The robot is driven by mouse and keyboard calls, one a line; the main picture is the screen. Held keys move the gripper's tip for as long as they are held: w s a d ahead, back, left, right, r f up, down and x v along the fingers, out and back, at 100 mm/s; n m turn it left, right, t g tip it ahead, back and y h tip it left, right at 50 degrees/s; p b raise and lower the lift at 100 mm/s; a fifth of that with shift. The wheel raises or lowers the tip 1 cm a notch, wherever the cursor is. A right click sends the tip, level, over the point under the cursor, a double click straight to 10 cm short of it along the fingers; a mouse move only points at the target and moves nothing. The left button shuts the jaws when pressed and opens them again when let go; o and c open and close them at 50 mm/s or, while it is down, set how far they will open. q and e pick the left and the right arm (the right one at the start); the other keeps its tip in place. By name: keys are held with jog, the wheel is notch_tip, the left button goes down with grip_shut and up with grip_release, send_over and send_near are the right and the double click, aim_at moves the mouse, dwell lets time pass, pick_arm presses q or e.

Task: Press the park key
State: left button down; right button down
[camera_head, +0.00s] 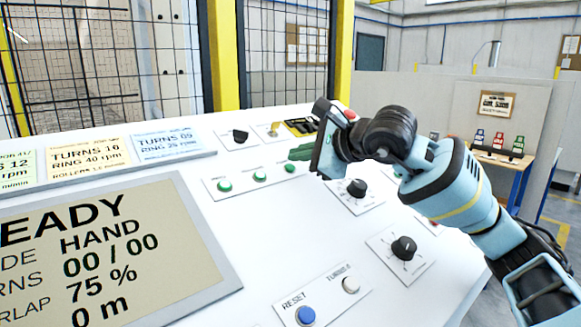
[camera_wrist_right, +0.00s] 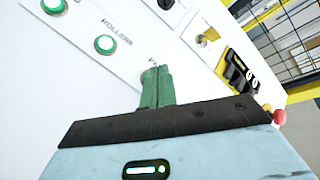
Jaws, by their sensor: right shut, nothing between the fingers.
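A row of three lit green keys sits on a white strip of the sloped console. The rightmost key (camera_head: 290,168), likely the park key, shows just below my fingertips in the head view. My left gripper is not in view.
The middle green key (camera_head: 259,176) and left green key (camera_head: 224,185) are beside it. Black knobs (camera_head: 356,187) lie to the right, a blue reset button (camera_head: 305,315) lower down. A mesh fence stands behind.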

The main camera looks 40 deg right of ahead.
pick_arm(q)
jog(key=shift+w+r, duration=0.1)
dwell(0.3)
pick_arm(e)
jog(key=shift+f, duration=0.1)
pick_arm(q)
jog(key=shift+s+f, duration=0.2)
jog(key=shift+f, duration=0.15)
pick_arm(e)
jog(key=shift+w+f, duration=0.2)
jog(key=shift+f, duration=0.1)
